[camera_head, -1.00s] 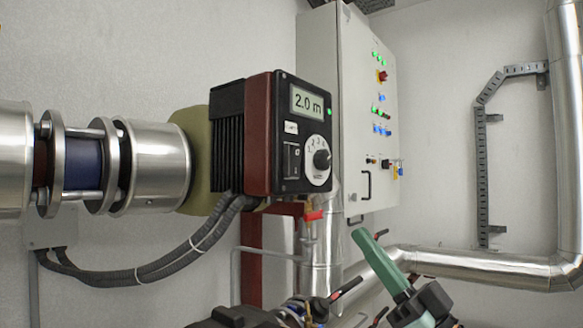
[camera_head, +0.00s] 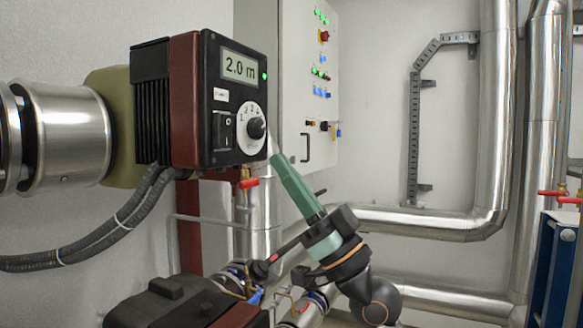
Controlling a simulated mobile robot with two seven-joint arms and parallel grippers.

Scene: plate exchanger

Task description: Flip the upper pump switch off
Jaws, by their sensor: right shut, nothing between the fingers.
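The upper pump (camera_head: 188,100) is a black and dark red box with a lit display (camera_head: 240,68) reading "2.0 m" and a green light beside it. Its black rocker switch (camera_head: 222,130) sits on the front face, left of a white numbered dial (camera_head: 251,127) with a black knob. My right gripper (camera_head: 274,158) has green fingers that are shut and empty. Its tip is just right of and below the dial, apart from the switch in the picture; whether it touches the housing I cannot tell. My left gripper is not in view.
Dark corrugated cables (camera_head: 105,235) hang below the pump. A red-handled valve (camera_head: 249,182) is under it. A second pump body (camera_head: 165,308) stands at the bottom. A control cabinet (camera_head: 300,90) and silver pipes (camera_head: 430,220) are behind.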

